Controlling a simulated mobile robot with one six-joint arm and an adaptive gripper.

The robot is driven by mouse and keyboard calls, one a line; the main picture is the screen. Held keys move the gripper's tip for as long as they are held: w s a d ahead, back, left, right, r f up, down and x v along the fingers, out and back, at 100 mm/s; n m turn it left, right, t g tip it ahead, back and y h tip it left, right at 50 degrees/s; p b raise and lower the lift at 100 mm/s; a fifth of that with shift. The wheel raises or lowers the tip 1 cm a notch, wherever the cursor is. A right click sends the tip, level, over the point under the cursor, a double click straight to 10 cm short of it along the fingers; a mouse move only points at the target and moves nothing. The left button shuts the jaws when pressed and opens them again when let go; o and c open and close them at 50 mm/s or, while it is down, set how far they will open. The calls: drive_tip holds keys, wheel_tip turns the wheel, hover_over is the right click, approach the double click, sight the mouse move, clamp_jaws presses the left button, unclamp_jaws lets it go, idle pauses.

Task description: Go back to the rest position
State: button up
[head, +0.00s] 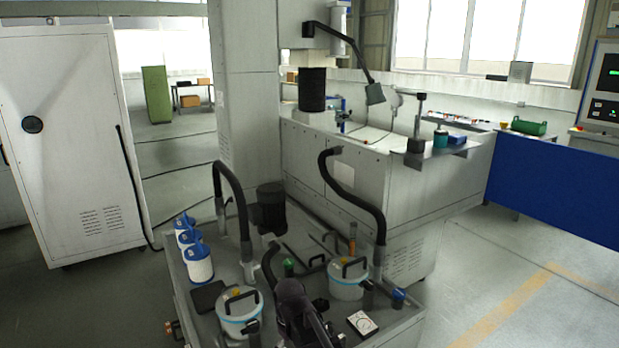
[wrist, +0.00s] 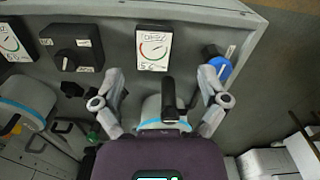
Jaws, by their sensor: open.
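My gripper (wrist: 160,92) is open in the wrist view, its two grey fingers spread wide. A black handle (wrist: 168,96) on a white canister with a blue band (wrist: 152,112) appears between the fingers, with a gap on both sides. Nothing is held. I cannot tell how far the handle is below the fingertips. In the head view my dark arm reaches over the grey tank unit at the bottom middle, and its fingertips cannot be made out.
On the tank unit stand two lidded canisters (head: 239,312) (head: 347,279), several white bottles (head: 198,263), bent black hoses (head: 232,198), a dial gauge (head: 362,323) and a blue knob (head: 398,298). A large machine (head: 375,180) stands behind. Open floor (head: 490,270) lies to the right.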

drive_tip(key=s+d+f+m+b, duration=0.2)
drive_tip(key=d+m, duration=0.1)
drive_tip(key=d, duration=0.4)
drive_tip(key=s+d+f+m+b, duration=0.2)
drive_tip(key=d, duration=0.6)
drive_tip(key=s+d+f+m+b, duration=0.2)
drive_tip(key=s+d+f+m, duration=0.1)
drive_tip(key=d, duration=0.4)
wheel_tip(320, 180, up, 14)
drive_tip(key=p, duration=1.4)
drive_tip(key=shift+w+r, duration=0.15)
drive_tip(key=shift+w, duration=0.15)
